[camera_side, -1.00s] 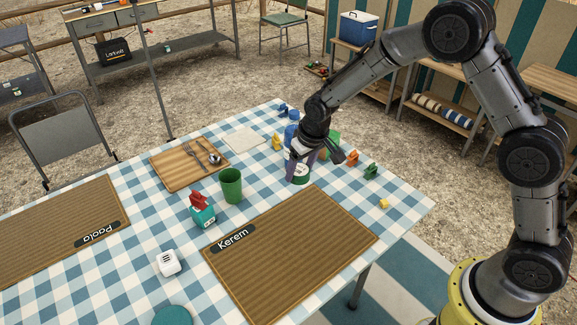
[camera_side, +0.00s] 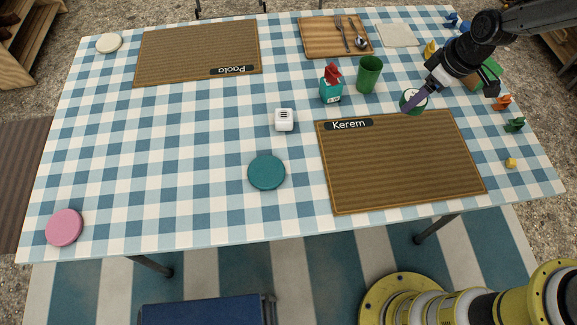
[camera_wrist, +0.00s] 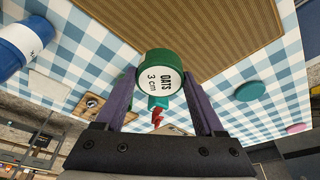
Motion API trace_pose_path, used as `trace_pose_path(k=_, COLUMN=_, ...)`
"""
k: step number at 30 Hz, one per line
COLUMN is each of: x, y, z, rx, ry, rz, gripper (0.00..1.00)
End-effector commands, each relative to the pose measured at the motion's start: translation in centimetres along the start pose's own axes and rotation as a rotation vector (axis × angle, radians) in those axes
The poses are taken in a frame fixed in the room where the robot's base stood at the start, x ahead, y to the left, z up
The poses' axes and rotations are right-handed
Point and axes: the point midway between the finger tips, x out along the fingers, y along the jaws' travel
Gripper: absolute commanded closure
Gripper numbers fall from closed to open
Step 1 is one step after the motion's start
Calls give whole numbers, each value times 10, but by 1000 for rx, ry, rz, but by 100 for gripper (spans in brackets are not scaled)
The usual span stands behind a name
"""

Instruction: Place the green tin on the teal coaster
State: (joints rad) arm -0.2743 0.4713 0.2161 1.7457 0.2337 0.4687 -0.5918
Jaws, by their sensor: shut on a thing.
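The green tin (camera_side: 413,101), with a white label reading "OATS 3 cm", is held between the purple fingers of my gripper (camera_side: 412,104). In the wrist view the tin (camera_wrist: 160,72) sits between the fingertips of my gripper (camera_wrist: 160,88), one finger on each side. In the side view it is by the far edge of the Kerem mat; I cannot tell whether it touches the table. The teal coaster (camera_side: 266,172) lies flat and bare, left of that mat. The coaster also shows in the wrist view (camera_wrist: 249,91).
The Kerem mat (camera_side: 400,165) lies right of the coaster. A white cube-like item (camera_side: 284,119), a teal box with a red top (camera_side: 331,88) and a green cup (camera_side: 369,74) stand beyond. A pink coaster (camera_side: 64,227) is far left. The cloth around the teal coaster is clear.

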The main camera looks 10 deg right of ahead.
Motion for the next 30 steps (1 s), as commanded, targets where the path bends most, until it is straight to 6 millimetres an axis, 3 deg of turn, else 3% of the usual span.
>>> trace_pose_path(k=1, x=1, y=-25, z=-10, rx=-87, ry=1, rz=-25, gripper=86)
trace_pose_path(k=6, x=2, y=-105, z=-32, rx=-353, ry=1, rz=-97, gripper=86)
trace_pose_path(k=12, x=0, y=-197, z=-41, rx=-569, ry=2, rz=-157, gripper=86)
trace_pose_path(k=15, x=-2, y=-231, z=-41, rx=-623, ry=1, rz=-172, gripper=86)
trace_pose_path(k=18, x=-3, y=-254, z=-38, rx=-667, ry=0, rz=-185, gripper=86)
trace_pose_path(k=23, x=-1, y=-272, z=-37, rx=-700, ry=-1, rz=-194, gripper=86)
trace_pose_path(k=30, x=26, y=-282, z=-68, rx=-702, ry=-1, rz=-195, gripper=86)
